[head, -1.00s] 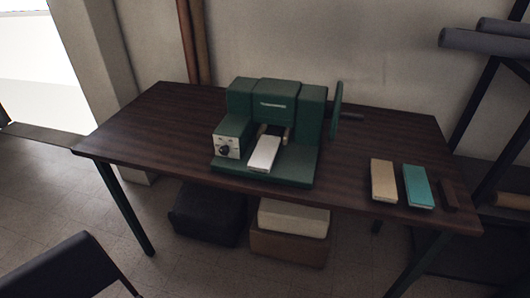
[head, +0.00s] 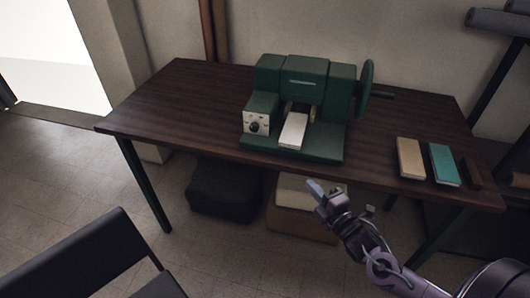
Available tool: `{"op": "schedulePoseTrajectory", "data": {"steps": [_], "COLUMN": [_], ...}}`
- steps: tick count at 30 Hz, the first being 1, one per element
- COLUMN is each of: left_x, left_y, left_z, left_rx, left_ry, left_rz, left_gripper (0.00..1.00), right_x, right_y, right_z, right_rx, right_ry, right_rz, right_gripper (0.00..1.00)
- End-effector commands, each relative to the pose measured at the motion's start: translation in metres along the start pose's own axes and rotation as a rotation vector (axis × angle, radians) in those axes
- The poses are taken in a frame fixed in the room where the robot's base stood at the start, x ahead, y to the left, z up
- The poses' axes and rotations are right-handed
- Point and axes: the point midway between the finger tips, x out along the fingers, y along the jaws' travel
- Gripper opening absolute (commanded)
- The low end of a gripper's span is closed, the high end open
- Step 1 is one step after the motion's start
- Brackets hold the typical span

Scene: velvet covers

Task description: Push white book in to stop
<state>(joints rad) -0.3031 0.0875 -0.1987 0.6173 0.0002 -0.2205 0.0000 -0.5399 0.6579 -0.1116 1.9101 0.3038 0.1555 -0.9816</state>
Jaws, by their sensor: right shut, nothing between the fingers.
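The white book (head: 293,131) lies flat on the front ledge of the green machine (head: 320,147). Its far end reaches into the slot between the machine's blocks, and its near end sticks out toward me. How deep it sits inside is hidden. My right gripper (head: 316,190) is shut and empty, in front of the table's near edge and below and to the right of the book, apart from it. My left gripper is not in view.
The dark wooden table (head: 170,110) has bare room left of the machine. A tan book (head: 410,158), a teal book (head: 444,165) and a small brown block (head: 472,174) lie at the right end. A handwheel (head: 366,90) stands on the machine's right side. Boxes (head: 225,187) sit under the table.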

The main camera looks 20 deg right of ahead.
Motion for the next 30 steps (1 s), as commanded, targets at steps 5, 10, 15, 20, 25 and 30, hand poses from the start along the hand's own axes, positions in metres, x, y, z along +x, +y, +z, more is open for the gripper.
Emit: {"op": "schedulePoseTrajectory", "data": {"steps": [5,10,15,20,25,30], "left_x": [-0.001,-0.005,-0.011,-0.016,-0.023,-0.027], "left_y": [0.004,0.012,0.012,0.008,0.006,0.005], "left_z": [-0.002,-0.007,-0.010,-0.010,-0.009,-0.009], "left_rx": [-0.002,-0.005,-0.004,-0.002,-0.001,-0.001], "left_ry": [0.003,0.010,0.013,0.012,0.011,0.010], "left_rz": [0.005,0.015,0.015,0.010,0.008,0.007], "left_gripper": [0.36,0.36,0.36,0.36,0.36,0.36], "right_x": [0.006,0.028,0.059,0.089,0.114,0.126], "right_y": [0.016,0.018,0.019,0.019,0.020,0.019], "right_z": [-0.006,-0.006,-0.007,-0.007,0.004,0.016], "right_rx": [-0.028,-0.026,-0.024,-0.023,-0.026,-0.024], "right_ry": [0.018,0.016,0.016,0.014,0.014,0.016], "right_rz": [0.032,0.033,0.032,0.031,0.029,0.029], "right_gripper": [0.00,0.00,0.00,0.00,0.00,0.00]}}
